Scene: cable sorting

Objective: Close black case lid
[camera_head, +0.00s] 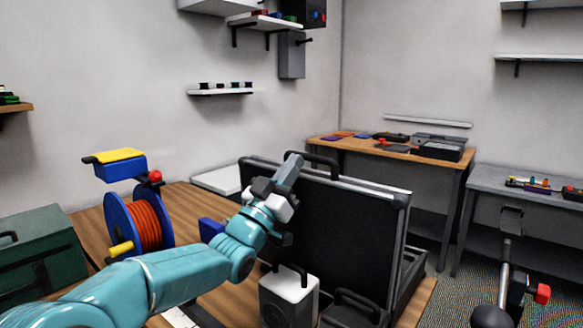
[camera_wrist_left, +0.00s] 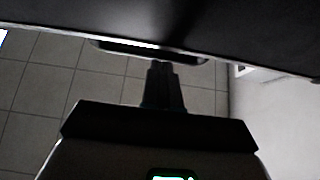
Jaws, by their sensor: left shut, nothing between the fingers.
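The black case lid (camera_head: 345,235) stands raised and nearly upright on the wooden table, with a dark handle (camera_head: 318,160) at its top edge. Part of the case base (camera_head: 412,275) shows low at the lid's right side; the rest is hidden. My left gripper (camera_head: 292,162) is shut and empty at the lid's top edge, beside the handle. In the left wrist view the closed fingers (camera_wrist_left: 162,75) point towards the handle (camera_wrist_left: 150,48) and the dark lid surface (camera_wrist_left: 200,20). I cannot tell whether they touch it. My right gripper is not in view.
A blue reel of orange cable (camera_head: 142,224) and a green toolbox (camera_head: 45,255) are at the left. A white-topped box with a handle (camera_head: 289,288) stands in front of the lid. A workbench (camera_head: 335,146) stands behind, and a grey table (camera_head: 490,178) is at the right.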

